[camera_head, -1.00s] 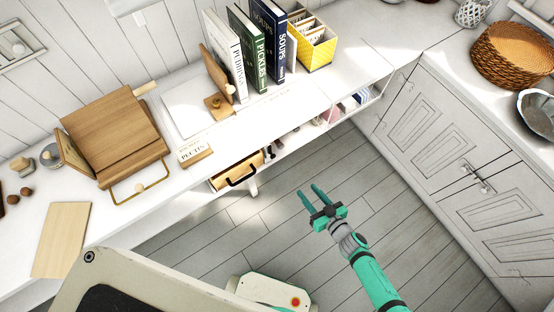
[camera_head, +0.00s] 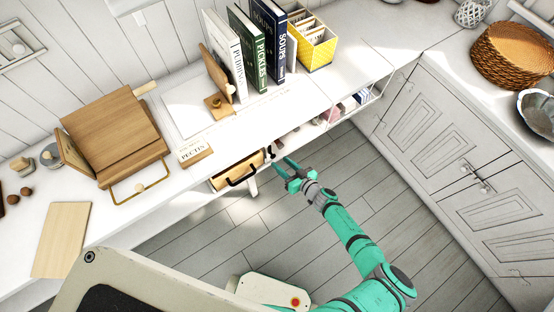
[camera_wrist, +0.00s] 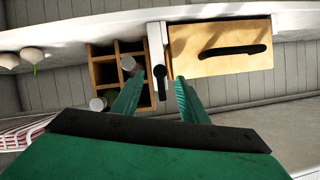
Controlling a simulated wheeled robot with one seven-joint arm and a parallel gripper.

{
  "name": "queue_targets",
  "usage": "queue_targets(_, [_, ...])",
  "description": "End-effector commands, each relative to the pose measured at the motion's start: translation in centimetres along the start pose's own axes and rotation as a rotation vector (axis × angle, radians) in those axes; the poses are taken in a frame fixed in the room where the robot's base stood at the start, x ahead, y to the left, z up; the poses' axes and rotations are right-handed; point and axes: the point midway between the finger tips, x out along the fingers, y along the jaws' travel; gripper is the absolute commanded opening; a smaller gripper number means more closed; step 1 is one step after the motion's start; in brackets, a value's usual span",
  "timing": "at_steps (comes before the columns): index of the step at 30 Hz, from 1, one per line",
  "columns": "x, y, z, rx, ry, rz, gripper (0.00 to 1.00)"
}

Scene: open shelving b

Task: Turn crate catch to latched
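My gripper (camera_head: 283,164) is open, its two teal fingers reaching to the front of the shelf under the counter. In the wrist view the fingertips (camera_wrist: 160,80) appear on either side of a black lever (camera_wrist: 160,74), which looks like the crate catch. The lever hangs downward on a white upright (camera_wrist: 154,40). Nothing is gripped, and I cannot tell whether a finger touches the lever. A light wooden crate front (camera_wrist: 205,63) with a black bar handle (camera_wrist: 235,50) is just right of the upright. The crate (camera_head: 228,176) also shows in the head view.
A wooden compartment rack (camera_wrist: 105,72) with bottles is left of the upright. The white counter (camera_head: 120,215) above bears books, a cutting board (camera_head: 60,240) and a yellow box (camera_head: 315,50). White cabinets (camera_head: 450,160) stand right. The floor before the shelf is clear.

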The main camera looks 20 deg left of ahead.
Motion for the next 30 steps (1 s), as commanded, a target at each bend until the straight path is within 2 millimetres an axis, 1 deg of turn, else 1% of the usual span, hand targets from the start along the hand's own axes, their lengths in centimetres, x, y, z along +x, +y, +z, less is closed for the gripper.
queue_targets(1, [0.9,-0.2,0.1,0.0,-0.001,-0.002,0.4])
queue_targets(3, [1.9,-0.1,0.1,0.001,-0.001,-0.002,0.4])
queue_targets(9, [3.5,0.0,0.0,0.001,-0.001,0.0,0.4])
queue_targets(13, [4.0,-0.1,0.0,0.001,0.0,-0.001,0.4])
queue_targets(21, [4.0,0.0,0.1,0.001,-0.001,0.0,0.4])
queue_targets(22, [4.0,0.0,0.0,0.001,0.0,0.0,0.37])
queue_targets(23, [4.0,0.0,0.1,0.001,-0.001,0.0,0.3])
queue_targets(24, [4.0,0.0,0.0,0.001,0.0,0.0,0.21])
queue_targets(27, [4.0,0.0,0.0,0.001,0.0,0.0,0.0])
queue_targets(30, [4.0,0.0,0.0,0.0,0.0,0.001,0.0])
